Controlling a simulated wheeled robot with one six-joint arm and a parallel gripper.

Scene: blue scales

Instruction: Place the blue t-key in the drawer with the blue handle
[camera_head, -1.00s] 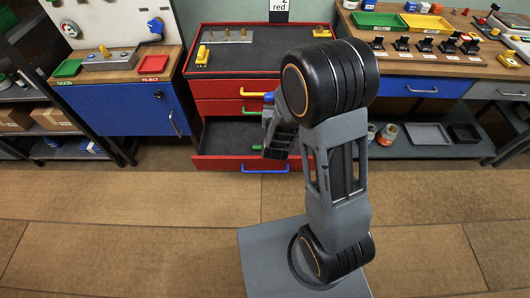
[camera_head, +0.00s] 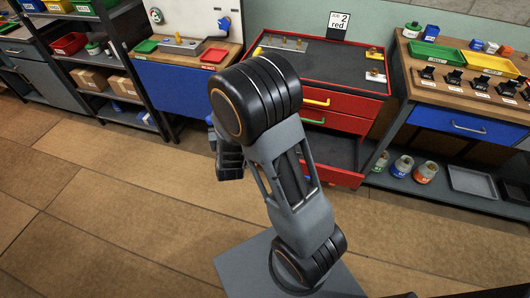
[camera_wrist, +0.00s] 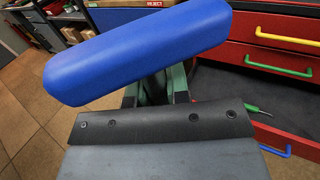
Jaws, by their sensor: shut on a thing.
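The blue t-key (camera_wrist: 140,50) shows as a thick rounded blue bar close to the camera in the wrist view. My gripper (camera_wrist: 158,88) is shut on it; the bar hides most of the fingers. In the head view my gripper (camera_head: 228,165) hangs left of the red cabinet, over the floor, with a bit of blue (camera_head: 209,120) at its edge. The bottom drawer (camera_head: 338,150) stands open. Its blue handle (camera_wrist: 275,151) shows at lower right in the wrist view; my arm hides it in the head view. A green-ended tool (camera_wrist: 254,109) lies inside that drawer.
Shut drawers with yellow (camera_head: 316,102) and green (camera_wrist: 278,66) handles sit above the open one. A blue workbench cabinet (camera_head: 185,90) stands left, a blue-drawer bench (camera_head: 465,122) right. The floor (camera_head: 90,215) at left is clear.

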